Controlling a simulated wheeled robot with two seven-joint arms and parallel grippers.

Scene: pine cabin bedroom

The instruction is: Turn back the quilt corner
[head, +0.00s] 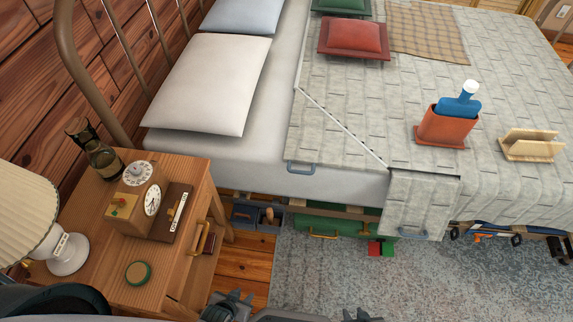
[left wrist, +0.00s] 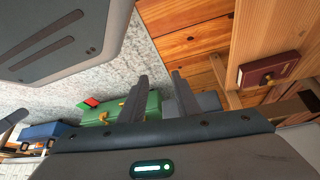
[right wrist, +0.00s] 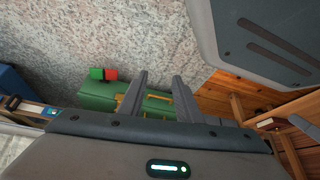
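The grey patterned quilt (head: 410,95) covers the bed. Its near left corner (head: 320,140) lies flat on the mattress, marked off by a dashed diagonal seam. A blue-grey loop handle (head: 301,168) sits at that corner's front edge. A quilt panel (head: 425,195) hangs down the bed side, with a similar handle (head: 413,235) at its lower edge. My left gripper (head: 232,304) and right gripper (head: 358,316) are low at the bottom edge, apart from the quilt. Fingers stand apart and empty in the left wrist view (left wrist: 158,97) and right wrist view (right wrist: 160,97).
A nightstand (head: 185,260) with lamp, bottle, clock and box stands at the left. A green case (head: 330,222) lies under the bed.

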